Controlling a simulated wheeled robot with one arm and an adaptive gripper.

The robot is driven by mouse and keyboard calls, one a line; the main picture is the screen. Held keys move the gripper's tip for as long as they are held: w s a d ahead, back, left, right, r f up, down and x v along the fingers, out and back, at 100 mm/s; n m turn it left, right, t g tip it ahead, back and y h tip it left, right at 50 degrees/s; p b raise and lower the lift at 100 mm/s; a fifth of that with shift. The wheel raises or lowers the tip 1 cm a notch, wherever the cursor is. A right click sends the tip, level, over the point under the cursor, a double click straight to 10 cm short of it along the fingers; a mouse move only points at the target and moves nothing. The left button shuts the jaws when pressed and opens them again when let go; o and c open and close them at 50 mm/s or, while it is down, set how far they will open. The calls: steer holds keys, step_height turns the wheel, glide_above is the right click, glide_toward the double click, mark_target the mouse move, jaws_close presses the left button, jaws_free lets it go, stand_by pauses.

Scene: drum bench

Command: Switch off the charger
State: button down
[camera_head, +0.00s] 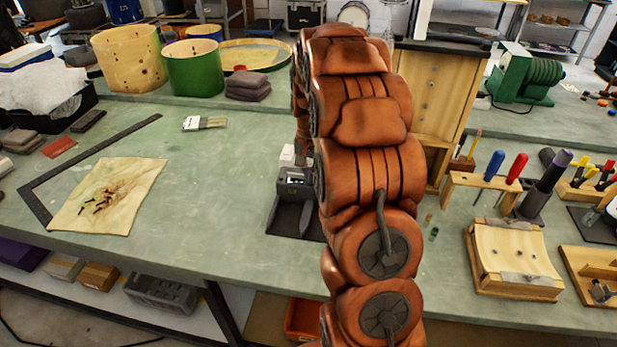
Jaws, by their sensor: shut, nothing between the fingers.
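My orange arm fills the middle of the view and bends over the bench. My gripper (290,214) is low beside the arm, over a dark mat (286,229) on the green bench top. It is shut with nothing held, though its fingertips are hard to make out against the mat. A dark grey block (296,182) with a small light patch shows just above the mat, partly covered by my arm. A small pale object (287,155) is just behind it. I cannot tell which of these, if either, is the charger. No switch can be made out.
Drum shells (194,68) stand behind. Right are a wooden panel (436,95), a screwdriver rack (483,184) and a wooden block (513,262). Bench left of the mat is clear.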

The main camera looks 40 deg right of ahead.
steer(key=shift+w+d+r, duration=0.1)
steer(key=shift+r, duration=0.05)
step_height(320, 180, up, 14)
steer(key=w+d+b, duration=0.1)
steer(key=b, duration=0.1)
steer(key=shift+d, duration=0.25)
stand_by(0.5)
steer(key=shift+a+f+b, duration=0.1)
steer(key=shift+f+b, duration=0.15)
steer(key=shift+b, duration=0.2)
steer(key=shift+s+r+g+y+b, duration=0.15)
steer(key=shift+s+y+b, duration=0.05)
steer(key=shift+s+b, duration=0.25)
steer(key=shift+s+r+g+y+b, duration=0.1)
steer(key=shift+s+g+y+b, duration=0.15)
steer(key=shift+b, duration=0.3)
steer(key=shift+f, duration=0.1)
